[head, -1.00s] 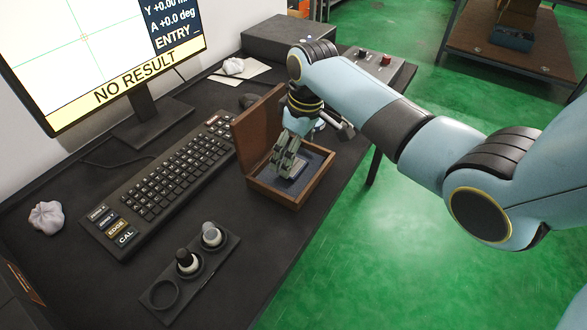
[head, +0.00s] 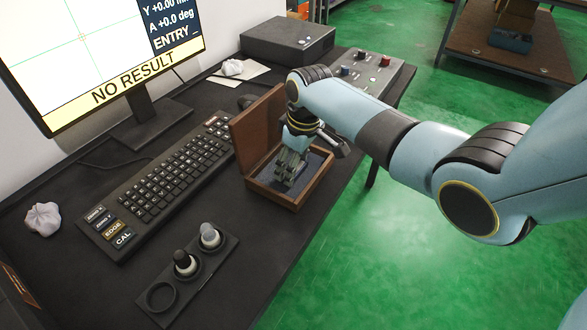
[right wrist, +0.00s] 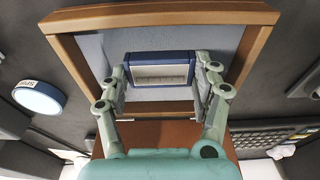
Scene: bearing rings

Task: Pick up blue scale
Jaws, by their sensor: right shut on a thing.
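The blue scale (right wrist: 160,57), a small rectangle with a blue frame and a pale face, shows in the right wrist view over the lined inside of an open wooden box. My right gripper (right wrist: 162,80) is shut on it, with one finger at each short side. In the head view the gripper (head: 287,180) points down into the wooden box (head: 283,198), and its fingers hide most of the scale. I cannot tell whether the scale is clear of the lining. My left gripper is not in view.
The box lid (head: 257,132) stands open on the left. A keyboard (head: 157,188) and a holder (head: 192,285) with two knobbed pieces are on the dark desk. A control box (head: 365,72) and a grey case (head: 287,42) are behind. A round blue-rimmed white thing (right wrist: 38,98) is near the box.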

